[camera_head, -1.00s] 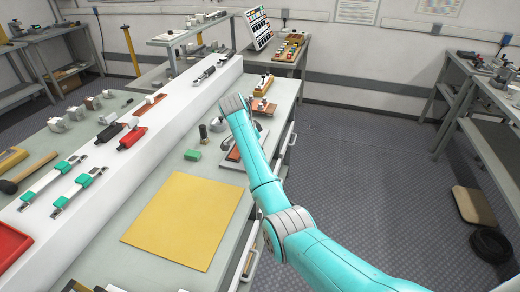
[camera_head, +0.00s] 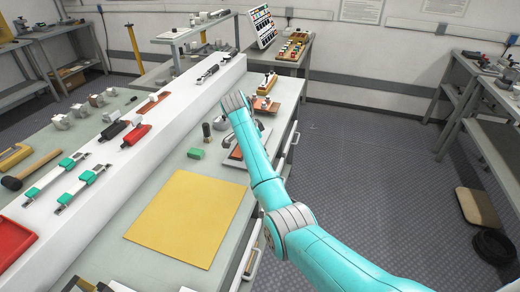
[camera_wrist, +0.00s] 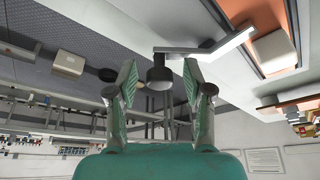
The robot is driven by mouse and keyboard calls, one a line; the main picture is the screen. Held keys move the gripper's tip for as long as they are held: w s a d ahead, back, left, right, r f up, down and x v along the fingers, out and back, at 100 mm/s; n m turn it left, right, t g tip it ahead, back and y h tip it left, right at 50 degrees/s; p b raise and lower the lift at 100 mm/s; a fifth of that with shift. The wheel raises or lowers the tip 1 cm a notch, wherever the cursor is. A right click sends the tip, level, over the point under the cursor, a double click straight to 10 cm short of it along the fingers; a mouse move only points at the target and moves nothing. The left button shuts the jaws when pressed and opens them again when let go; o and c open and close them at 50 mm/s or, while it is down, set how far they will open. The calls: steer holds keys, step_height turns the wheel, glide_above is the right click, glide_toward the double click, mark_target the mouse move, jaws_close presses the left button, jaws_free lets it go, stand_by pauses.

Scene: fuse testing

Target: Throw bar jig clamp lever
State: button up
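In the wrist view a metal lever (camera_wrist: 205,50) sticks out from an orange plate in a pale frame (camera_wrist: 270,28), which I take to be the bar jig. The lever ends in a dark round knob (camera_wrist: 160,75). My gripper (camera_wrist: 160,68) is open, with one finger on each side of the knob. I see gaps between the knob and both fingers, and cannot tell whether the knob is level with the tips. A pale block (camera_wrist: 274,50) sits on the plate.
The patterned floor (camera_head: 370,170) to the right is clear near the bench.

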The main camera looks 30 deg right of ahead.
steer(key=a+r, duration=0.2)
steer(key=shift+w+r, duration=0.15)
steer(key=shift+r, duration=0.25)
steer(key=a, duration=0.3)
steer(key=w+a, duration=0.1)
steer(key=a, duration=0.7)
steer(key=shift+w, duration=0.15)
steer(key=shift+w, duration=0.1)
